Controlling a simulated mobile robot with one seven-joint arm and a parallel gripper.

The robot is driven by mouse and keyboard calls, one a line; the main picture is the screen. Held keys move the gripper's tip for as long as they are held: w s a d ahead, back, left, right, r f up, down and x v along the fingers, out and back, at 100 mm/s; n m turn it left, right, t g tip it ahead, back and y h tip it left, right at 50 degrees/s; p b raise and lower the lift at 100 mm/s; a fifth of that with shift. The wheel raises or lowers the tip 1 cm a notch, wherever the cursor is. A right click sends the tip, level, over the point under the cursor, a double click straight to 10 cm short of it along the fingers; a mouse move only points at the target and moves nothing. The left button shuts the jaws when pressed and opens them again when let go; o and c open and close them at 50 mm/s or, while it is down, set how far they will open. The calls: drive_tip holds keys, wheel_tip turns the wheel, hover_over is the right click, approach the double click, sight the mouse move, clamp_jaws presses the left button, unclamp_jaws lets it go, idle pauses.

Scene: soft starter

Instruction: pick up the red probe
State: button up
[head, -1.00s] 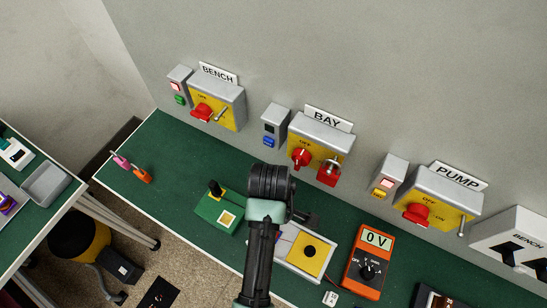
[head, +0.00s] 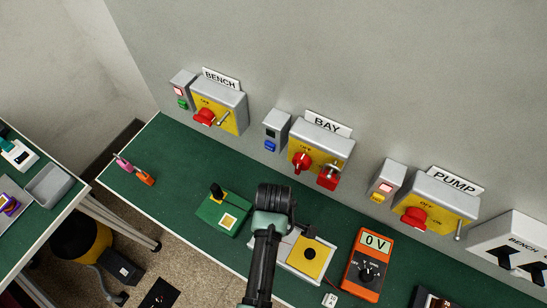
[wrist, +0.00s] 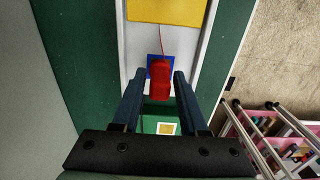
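The red probe (wrist: 159,80) shows in the wrist view, on a small blue square (wrist: 152,62) on the pale tray (wrist: 196,50). A thin red lead runs from it toward the yellow panel (wrist: 165,10). My gripper (wrist: 160,78) is open, with one dark finger on each side of the probe and a gap on both sides. I cannot tell how far the fingertips are above the tray. In the head view my gripper (head: 273,200) is over the left end of the tray (head: 290,262) and hides the probe.
A green box with a black knob (head: 222,213) stands just left of my gripper. An orange meter reading 0 V (head: 369,264) is on the right. Pink and orange items (head: 135,170) lie at the far left. Switch boxes line the wall behind.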

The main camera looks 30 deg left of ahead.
clamp_jaws()
wheel_tip(320, 180, up, 10)
drive_tip(key=shift+r+b, duration=0.1)
drive_tip(key=shift+b, duration=0.4)
